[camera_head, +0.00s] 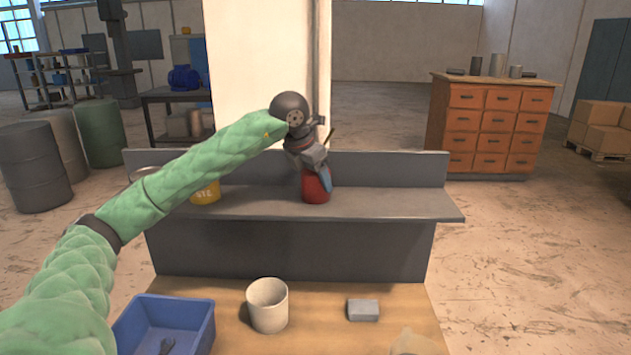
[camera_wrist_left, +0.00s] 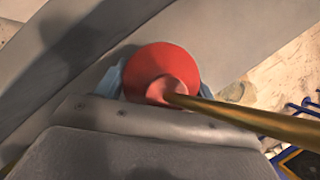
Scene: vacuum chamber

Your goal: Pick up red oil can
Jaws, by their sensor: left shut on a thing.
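The red oil can (camera_head: 315,190) is on the grey shelf (camera_head: 400,203), near its middle, and looks upright. My left gripper (camera_head: 318,172) reaches it from above and is shut on it; the gripper hides the can's upper part. In the left wrist view the red can (camera_wrist_left: 178,68) shows from above, with its brass-coloured spout (camera_wrist_left: 240,113) pointing to the right. Blue finger pads lie on both sides of the can there. I cannot tell whether the can's base touches the shelf. My right gripper is not in view.
A yellow can (camera_head: 206,193) stands left on the shelf, partly behind my left arm. A blue bin (camera_head: 205,332), a pale cup (camera_head: 268,305) and a small grey block (camera_head: 363,310) are on the wooden table below. The shelf's right end is clear.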

